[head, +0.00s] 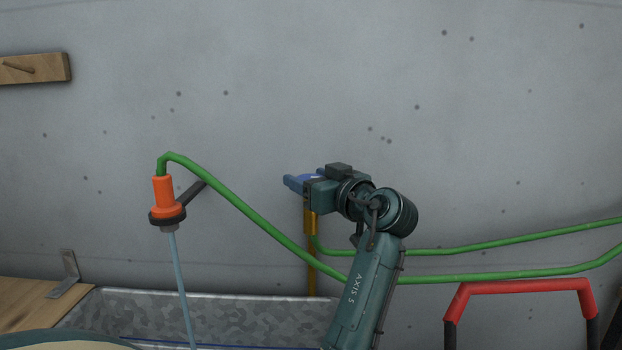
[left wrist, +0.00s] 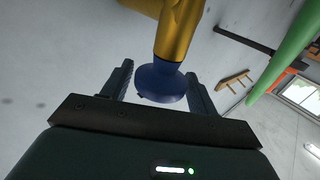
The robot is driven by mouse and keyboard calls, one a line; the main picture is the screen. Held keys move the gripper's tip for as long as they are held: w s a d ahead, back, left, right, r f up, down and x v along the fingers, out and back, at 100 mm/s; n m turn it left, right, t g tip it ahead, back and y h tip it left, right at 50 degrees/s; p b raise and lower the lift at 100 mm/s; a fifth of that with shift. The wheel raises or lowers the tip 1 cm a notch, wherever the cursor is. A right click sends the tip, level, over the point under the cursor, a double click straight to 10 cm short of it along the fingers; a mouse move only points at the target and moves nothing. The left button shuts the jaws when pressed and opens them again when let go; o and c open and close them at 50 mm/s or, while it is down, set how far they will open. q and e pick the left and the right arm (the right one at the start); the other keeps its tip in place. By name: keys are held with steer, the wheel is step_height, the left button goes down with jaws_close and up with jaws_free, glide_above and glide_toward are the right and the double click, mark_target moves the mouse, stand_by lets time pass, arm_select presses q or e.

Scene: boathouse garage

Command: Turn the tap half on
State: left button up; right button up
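A brass tap (head: 311,222) stands at the wall, and its body (left wrist: 178,30) also shows at the top of the left wrist view. In that view its round dark blue knob (left wrist: 160,84) sits between the two fingers of my left gripper (left wrist: 158,80). The fingers are spread, with a narrow gap on the knob's left; contact on its right is unclear. In the head view my left gripper (head: 303,181) is at the tap's top and hides most of the knob. A thin stream of water (head: 181,280) falls from the orange hose nozzle (head: 163,192). My right gripper is not in view.
A green hose (head: 235,206) runs from the nozzle to the right, passing behind my left arm. A metal trough (head: 240,308) lies below. A red and black handle (head: 520,287) stands at the lower right. The grey wall above is mostly clear.

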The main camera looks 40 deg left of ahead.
arm_select(q)
steer(key=shift+o, duration=1)
steer(key=b+v, duration=0.2)
steer(key=v, duration=1.1)
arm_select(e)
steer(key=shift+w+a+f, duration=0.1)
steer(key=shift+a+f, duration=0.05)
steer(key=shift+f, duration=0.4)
arm_select(q)
steer(key=shift+d+r, duration=0.1)
